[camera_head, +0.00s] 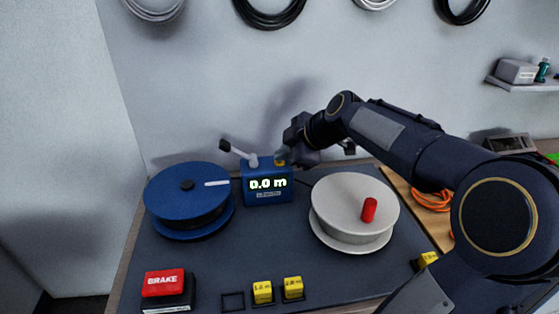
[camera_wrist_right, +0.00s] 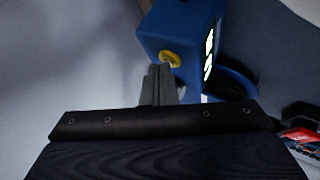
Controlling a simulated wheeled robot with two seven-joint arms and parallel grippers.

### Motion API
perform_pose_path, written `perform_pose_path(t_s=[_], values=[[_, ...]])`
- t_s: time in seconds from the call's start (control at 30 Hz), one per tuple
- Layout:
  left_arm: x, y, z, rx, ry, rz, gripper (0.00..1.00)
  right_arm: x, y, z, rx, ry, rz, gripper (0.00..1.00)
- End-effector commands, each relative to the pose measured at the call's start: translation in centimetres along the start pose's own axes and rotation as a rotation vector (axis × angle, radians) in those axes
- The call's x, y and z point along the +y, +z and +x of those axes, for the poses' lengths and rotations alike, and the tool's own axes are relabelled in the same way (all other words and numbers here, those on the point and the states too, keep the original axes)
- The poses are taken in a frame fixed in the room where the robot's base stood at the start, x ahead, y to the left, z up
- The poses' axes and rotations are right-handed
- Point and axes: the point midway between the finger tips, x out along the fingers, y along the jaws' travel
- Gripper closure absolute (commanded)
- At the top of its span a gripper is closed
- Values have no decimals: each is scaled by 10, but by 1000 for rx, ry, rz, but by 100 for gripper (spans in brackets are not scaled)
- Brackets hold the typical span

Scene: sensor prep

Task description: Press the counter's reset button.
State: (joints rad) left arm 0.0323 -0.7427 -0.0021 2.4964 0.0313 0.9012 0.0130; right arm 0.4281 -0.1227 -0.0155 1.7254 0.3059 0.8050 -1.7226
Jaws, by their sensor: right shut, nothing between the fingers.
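The counter (camera_head: 267,196) is a blue box at the back middle of the dark mat, and its display reads 0.0 m. Its yellow reset button (camera_head: 280,162) is on top. In the right wrist view the counter (camera_wrist_right: 160,28) is ahead, with the yellow button (camera_wrist_right: 170,59) on its face. My right gripper (camera_head: 283,156) is shut and empty, with its fingertips (camera_wrist_right: 160,70) right at the button. I cannot tell whether they touch it. My left gripper is not in view.
A blue reel (camera_head: 185,205) stands left of the counter and a white reel (camera_head: 340,205) with a red knob stands right. A red brake button (camera_head: 163,283) and yellow blocks (camera_head: 263,292) sit in front.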

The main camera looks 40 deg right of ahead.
Motion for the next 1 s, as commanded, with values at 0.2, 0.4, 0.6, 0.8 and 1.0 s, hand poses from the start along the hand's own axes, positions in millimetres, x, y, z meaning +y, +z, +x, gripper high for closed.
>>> perform_pose_path(t_s=[0.2, 0.4, 0.6, 0.8, 1.0], values=[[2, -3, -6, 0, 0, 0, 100, 6, -6, -9, 0, 0, -1, 100], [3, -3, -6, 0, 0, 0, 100, 8, -7, -11, -1, 0, 0, 100], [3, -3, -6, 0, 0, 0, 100, 8, -8, -11, 0, 0, 0, 100], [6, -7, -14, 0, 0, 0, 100, 15, -15, -20, 0, 1, -1, 100], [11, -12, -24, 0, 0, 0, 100, 26, -26, -35, 1, 1, -1, 100]])
